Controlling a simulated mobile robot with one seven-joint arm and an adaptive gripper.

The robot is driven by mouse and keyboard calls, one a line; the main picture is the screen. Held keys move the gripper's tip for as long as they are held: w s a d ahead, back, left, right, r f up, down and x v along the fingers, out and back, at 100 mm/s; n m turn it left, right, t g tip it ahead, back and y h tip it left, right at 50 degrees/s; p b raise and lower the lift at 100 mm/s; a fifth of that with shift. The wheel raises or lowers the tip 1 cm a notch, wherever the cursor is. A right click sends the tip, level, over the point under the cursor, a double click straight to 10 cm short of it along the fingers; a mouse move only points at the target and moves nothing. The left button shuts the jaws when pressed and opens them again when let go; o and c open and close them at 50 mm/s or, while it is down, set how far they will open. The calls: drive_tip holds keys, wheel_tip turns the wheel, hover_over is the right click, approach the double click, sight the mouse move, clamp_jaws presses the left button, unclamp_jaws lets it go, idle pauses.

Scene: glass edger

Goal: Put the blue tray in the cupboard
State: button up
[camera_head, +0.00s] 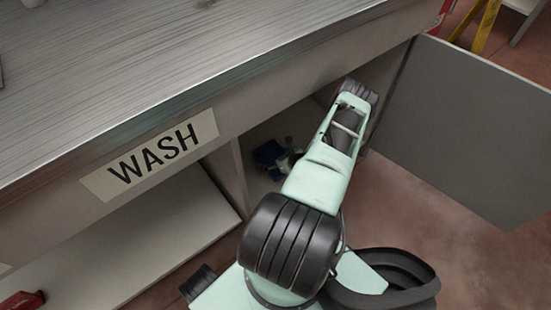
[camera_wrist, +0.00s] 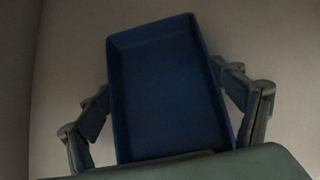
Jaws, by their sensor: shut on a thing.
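The blue tray (camera_wrist: 168,95) fills the middle of the wrist view, a shallow rectangular tray with raised rims. My gripper (camera_wrist: 168,105) has one finger on each side of it and is shut on it. In the head view the blue tray (camera_head: 268,154) shows as a small dark blue patch inside the open cupboard (camera_head: 235,178), under the worktop. My gripper (camera_head: 285,157) is beside it there, partly hidden by my arm. I cannot tell whether the tray touches the cupboard floor.
The grey cupboard door (camera_head: 465,125) stands open at the right. The metal worktop (camera_head: 180,75) overhangs the cupboard, with a WASH label (camera_head: 150,157) on its front. An open shelf (camera_head: 165,240) lies to the left, with a red object (camera_head: 22,300). A yellow ladder-like frame (camera_head: 486,25) stands at the back right.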

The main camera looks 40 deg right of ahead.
idle(0.3)
drive_tip(key=o, duration=1.6)
drive_tip(key=shift+f, duration=0.1)
drive_tip(key=p+v, duration=0.5)
drive_tip(key=v, duration=0.6)
drive_tip(key=shift+s+r, duration=0.1)
drive_tip(key=shift+r, duration=0.3)
drive_tip(key=shift+s+r, duration=0.15)
drive_tip(key=shift+s, duration=0.1)
